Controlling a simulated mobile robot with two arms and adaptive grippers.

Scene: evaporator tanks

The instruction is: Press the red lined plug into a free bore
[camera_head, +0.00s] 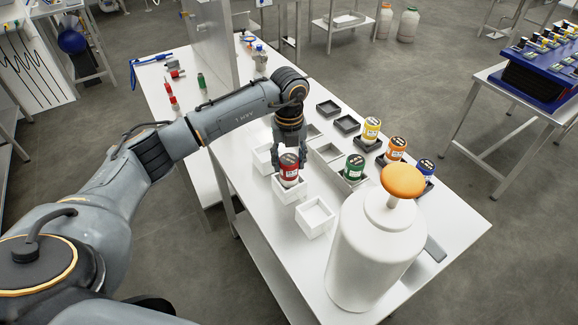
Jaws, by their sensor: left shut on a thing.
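My left gripper (290,157) reaches down over the white table and is shut on the red plug (288,175), a red cylinder with a dark top. The red plug is upright, at the mouth of a white square open box (290,196); I cannot tell whether it touches the bottom. An empty white box (315,232) stands to its front right, and another white box (263,166) is partly behind the gripper on the left. No round bore is clearly seen; only square boxes show. My right gripper is not in view.
Yellow (371,129), orange (396,149) and blue (425,168) plugs stand in dark trays on the right. Empty dark trays (347,124) lie behind. A large white tank (368,245) with an orange knob (402,180) stands at the front right.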

